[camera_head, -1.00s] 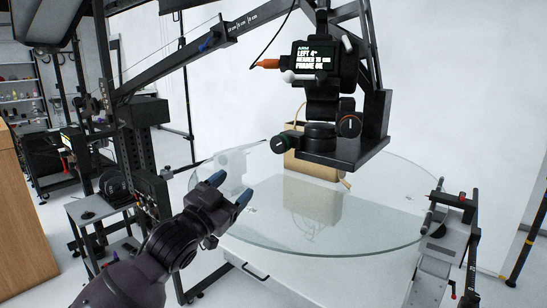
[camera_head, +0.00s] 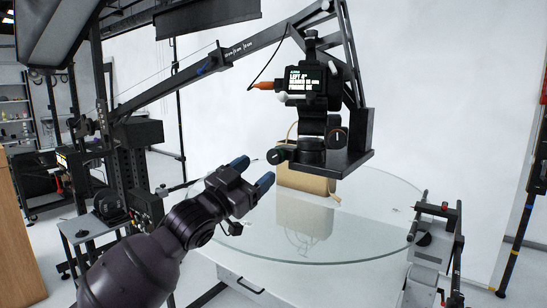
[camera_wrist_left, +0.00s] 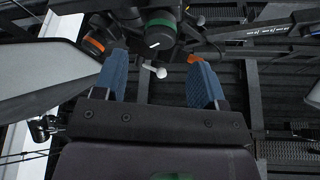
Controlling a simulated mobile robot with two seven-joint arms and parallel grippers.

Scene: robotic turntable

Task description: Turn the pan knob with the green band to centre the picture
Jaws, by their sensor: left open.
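The pan knob with the green band (camera_head: 277,155) sticks out at the lower left of the black camera head (camera_head: 312,125) hanging over the glass turntable. In the left wrist view the green band (camera_wrist_left: 160,24) shows at the top, beyond and between the fingertips. My left gripper (camera_head: 253,171) is open and empty, its blue fingers pointing at the knob from the lower left, apart from it. In the left wrist view its fingers (camera_wrist_left: 158,65) stand wide apart. The small screen (camera_head: 299,82) seems to read "LEFT 4°"; its lower lines are hard to read. My right gripper is not in view.
The round glass top (camera_head: 350,235) lies below, with a tan bag or box (camera_head: 305,180) behind the camera head. A black boom (camera_head: 235,58) crosses above.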

